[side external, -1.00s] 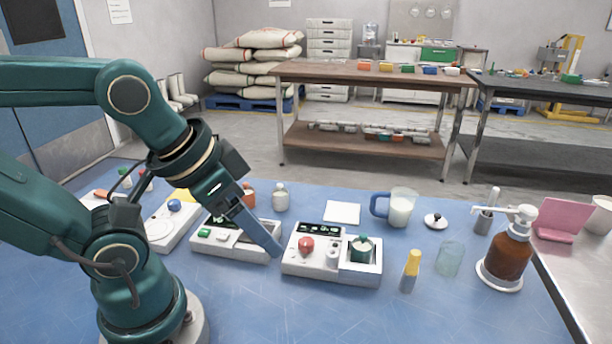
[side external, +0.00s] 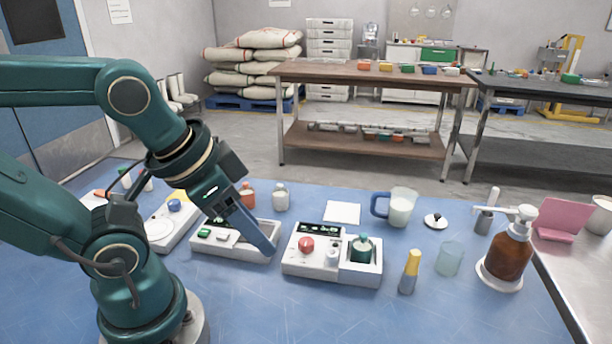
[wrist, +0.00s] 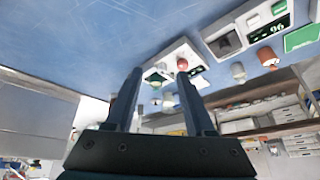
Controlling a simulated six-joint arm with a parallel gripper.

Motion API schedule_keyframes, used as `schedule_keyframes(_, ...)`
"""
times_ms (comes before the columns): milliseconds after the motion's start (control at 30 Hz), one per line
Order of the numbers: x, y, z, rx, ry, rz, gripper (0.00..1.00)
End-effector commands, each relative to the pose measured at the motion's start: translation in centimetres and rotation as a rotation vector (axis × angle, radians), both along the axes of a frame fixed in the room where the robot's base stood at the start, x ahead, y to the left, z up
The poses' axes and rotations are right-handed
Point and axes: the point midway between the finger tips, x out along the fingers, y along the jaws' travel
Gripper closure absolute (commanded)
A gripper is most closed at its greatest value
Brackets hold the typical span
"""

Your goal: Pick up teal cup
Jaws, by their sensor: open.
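A dark teal cup (side external: 361,251) sits in the right-hand bay of a white machine (side external: 306,267) on the blue table. What looks like the same cup shows small in the wrist view (wrist: 155,78), between my finger tips in the picture. My gripper (side external: 268,250) points down and to the right, left of that machine and over the edge of a second white machine (side external: 212,248). The cup is well to its right. In the wrist view my gripper's fingers (wrist: 159,78) are apart with nothing held. In the side view the fingers overlap.
A clear glass (side external: 449,259), a yellow-topped bottle (side external: 410,270) and a brown pump bottle (side external: 509,250) stand to the right. A blue-handled jug (side external: 401,208) and a white pad (side external: 342,212) are behind the machine. The front of the table is clear.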

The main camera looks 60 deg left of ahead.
Motion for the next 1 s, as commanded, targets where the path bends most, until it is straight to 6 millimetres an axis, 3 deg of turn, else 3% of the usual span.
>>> schedule_keyframes(333, 1.4, 5.4, 0.5, 0.506, 0.234, -0.423, 0.46)
schedule_keyframes(567, 5.4, 6.9, 0.6, 0.879, 0.454, -0.799, 0.46)
schedule_keyframes(767, 10.0, 5.3, 0.1, 1.210, 0.608, -1.103, 0.46)
schedule_keyframes(1000, 14.4, -0.2, -2.2, 1.596, 0.718, -1.410, 0.46)
